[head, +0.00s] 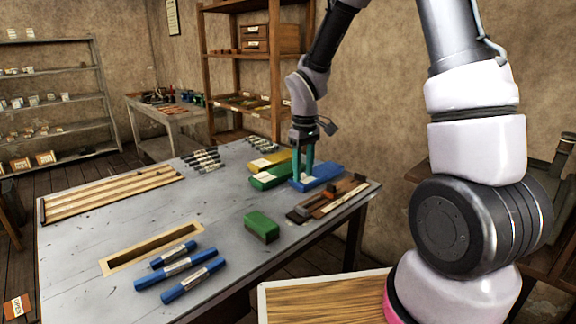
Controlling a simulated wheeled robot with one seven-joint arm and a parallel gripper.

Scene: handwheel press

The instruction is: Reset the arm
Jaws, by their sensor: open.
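My gripper (303,172) hangs at the end of my arm over the right part of the grey table (180,213). Its two teal fingers point down, apart, with nothing visible between them. The fingertips overlap a blue box (322,177) with a pale label; I cannot tell whether they touch it. A green box (268,176) and a yellow box (263,162) lie just left of it. My arm rises from the lower right, bends above the picture's top edge and comes down to the gripper.
A green block (261,226) and a wooden tool rack (327,200) lie nearby. Blue cylinders (189,281) sit at the front beside a slot (155,249). A long wooden tray (110,194) is at left. A wooden shelf (275,75) stands behind. The table's middle is clear.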

